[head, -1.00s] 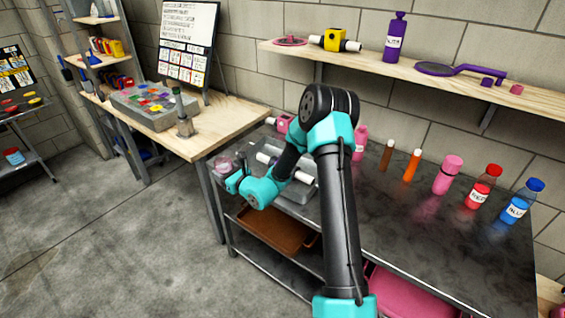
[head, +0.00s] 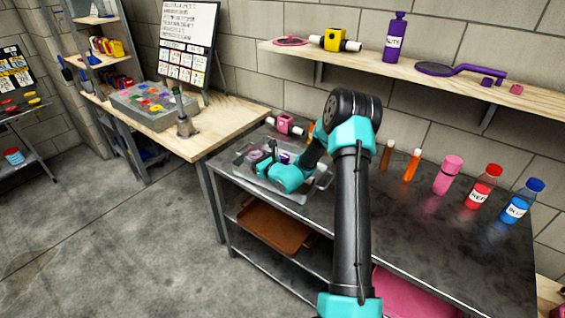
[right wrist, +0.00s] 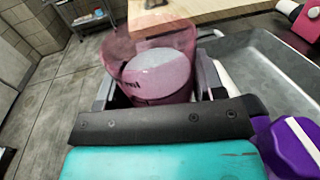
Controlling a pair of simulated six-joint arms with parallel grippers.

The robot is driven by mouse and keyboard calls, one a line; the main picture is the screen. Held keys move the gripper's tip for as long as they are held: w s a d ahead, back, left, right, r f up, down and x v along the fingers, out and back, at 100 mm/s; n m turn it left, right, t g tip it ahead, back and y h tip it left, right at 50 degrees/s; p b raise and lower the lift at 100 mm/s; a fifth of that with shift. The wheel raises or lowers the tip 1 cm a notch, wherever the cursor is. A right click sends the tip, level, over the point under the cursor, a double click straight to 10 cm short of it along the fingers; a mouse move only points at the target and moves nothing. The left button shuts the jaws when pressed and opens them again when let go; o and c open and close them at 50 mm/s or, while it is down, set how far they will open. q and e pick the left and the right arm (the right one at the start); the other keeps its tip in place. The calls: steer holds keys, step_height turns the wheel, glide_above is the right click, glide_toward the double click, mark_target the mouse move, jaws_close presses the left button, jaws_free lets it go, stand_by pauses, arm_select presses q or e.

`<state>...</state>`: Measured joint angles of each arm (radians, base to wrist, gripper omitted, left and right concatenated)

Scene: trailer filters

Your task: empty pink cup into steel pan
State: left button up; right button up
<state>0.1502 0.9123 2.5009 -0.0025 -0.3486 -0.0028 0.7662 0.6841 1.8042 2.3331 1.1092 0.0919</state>
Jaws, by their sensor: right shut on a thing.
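The see-through pink cup (right wrist: 155,70) is between the fingers of my right gripper (head: 262,164), which is shut on it. In the right wrist view a pale round surface shows inside the cup; I cannot tell whether it is the contents or the base. In the head view the cup (head: 257,155) is small, over the left part of the steel pan (head: 290,194). The pan also shows to the right of the cup in the right wrist view (right wrist: 262,72). I cannot tell how far the cup is tilted. My left gripper is not in view.
A purple object with a white label (right wrist: 285,148) is by the pan. A pink and white object (head: 285,124) lies behind the pan. Several tubes and bottles, including a red bottle (head: 483,187) and a blue bottle (head: 522,203), stand to the right on the metal table.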

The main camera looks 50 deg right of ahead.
mark_target(260, 148)
steer(key=shift+d, duration=0.1)
steer(key=shift+s+d+r+m, duration=0.2)
steer(key=shift+d+m, duration=0.25)
steer(key=shift+m, duration=0.65)
steer(key=r+m, duration=0.1)
steer(key=d+r, duration=0.1)
steer(key=r, duration=0.1)
steer(key=shift+s+r+m+t, duration=0.1)
steer(key=shift+r+m+t, duration=0.1)
steer(key=shift+m+t, duration=0.2)
steer(key=shift+s+d+r+m, duration=0.15)
steer(key=shift+d+r+m, duration=0.55)
steer(key=shift+m, duration=0.4)
steer(key=shift+s+d+r+m+h, duration=0.1)
steer(key=shift+d+r+m+h, duration=0.3)
steer(key=shift+r+m, duration=0.3)
steer(key=shift+d+m, duration=0.15)
steer(key=shift+m, duration=0.85)
steer(key=shift+f+m+t+h, duration=0.3)
steer(key=shift+f+m+h, duration=0.1)
steer(key=shift+m, duration=0.6)
steer(key=shift+r+m, duration=0.45)
steer(key=shift+m, duration=0.55)
steer(key=shift+s+f+m+h, duration=0.1)
steer(key=shift+f+m+h, duration=0.25)
steer(key=shift+m, duration=0.65)
